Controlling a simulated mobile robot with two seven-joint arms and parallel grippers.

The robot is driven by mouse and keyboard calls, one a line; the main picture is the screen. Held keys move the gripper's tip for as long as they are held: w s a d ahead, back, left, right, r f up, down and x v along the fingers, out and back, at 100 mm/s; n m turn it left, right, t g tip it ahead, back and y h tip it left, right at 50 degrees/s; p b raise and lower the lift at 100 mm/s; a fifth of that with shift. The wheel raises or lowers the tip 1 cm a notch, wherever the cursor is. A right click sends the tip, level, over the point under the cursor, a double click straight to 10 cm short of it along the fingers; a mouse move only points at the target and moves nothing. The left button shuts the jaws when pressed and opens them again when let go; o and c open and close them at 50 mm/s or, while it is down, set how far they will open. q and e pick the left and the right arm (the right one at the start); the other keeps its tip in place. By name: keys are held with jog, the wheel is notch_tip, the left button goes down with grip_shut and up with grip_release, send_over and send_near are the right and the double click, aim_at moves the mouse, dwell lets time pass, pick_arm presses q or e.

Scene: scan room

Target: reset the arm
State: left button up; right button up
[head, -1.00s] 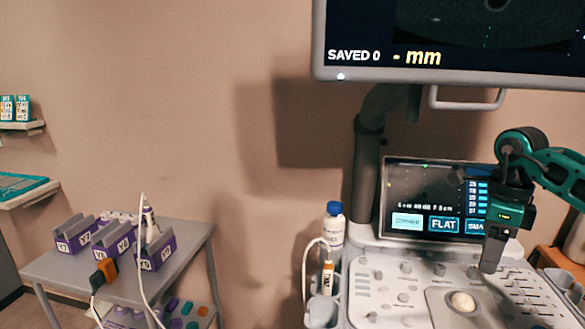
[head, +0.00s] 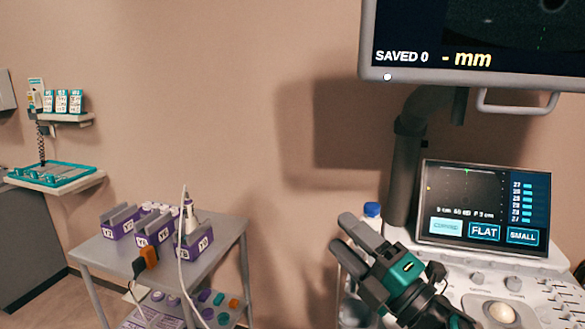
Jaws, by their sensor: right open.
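My right gripper (head: 352,232) is in the lower middle of the head view, with its arm coming in from the bottom right. It is black with a teal body, its two fingers are apart, and nothing shows between them. It is in front of the left side of the ultrasound console (head: 478,275) and hides most of a bottle with a blue cap (head: 372,209). My left gripper is not in view.
A grey cart (head: 222,262) with purple holders (head: 193,245), a probe and cables stands at the left. A touch screen (head: 484,205) and a large monitor (head: 470,45) rise at the right. A teal tray (head: 55,174) lies on a shelf at the far left.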

jog(key=s+d+f+m+g+h, duration=0.1)
jog(key=s+d+f+m+h, duration=0.1)
jog(key=d+f+m+h, duration=0.1)
jog(key=s+d+f+m+g+h, duration=0.1)
jog(key=d+f+m+h, duration=0.3)
jog(key=m, duration=0.6)
jog(key=s+d+f+m+g+h, duration=0.1)
jog(key=s+d+f+m+h, duration=0.3)
jog(key=f+m+h, duration=0.3)
jog(key=shift+d+f, duration=0.1)
jog(key=shift+f, duration=0.75)
jog(key=s+f+m+g, duration=0.3)
jog(key=s+f+g, duration=0.2)
jog(key=s, duration=0.5)
jog(key=s+f+m+g, duration=0.2)
jog(key=s+f+g, duration=0.3)
jog(key=s, duration=0.4)
jog(key=w+a+f+t+y, duration=0.2)
jog(key=w+f+t, duration=0.5)
jog(key=f, duration=0.1)
jog(key=shift+w+a+f+p, duration=0.15)
jog(key=shift+w+f+p, duration=0.05)
jog(key=shift+f+p, duration=0.15)
jog(key=shift+r, duration=0.1)
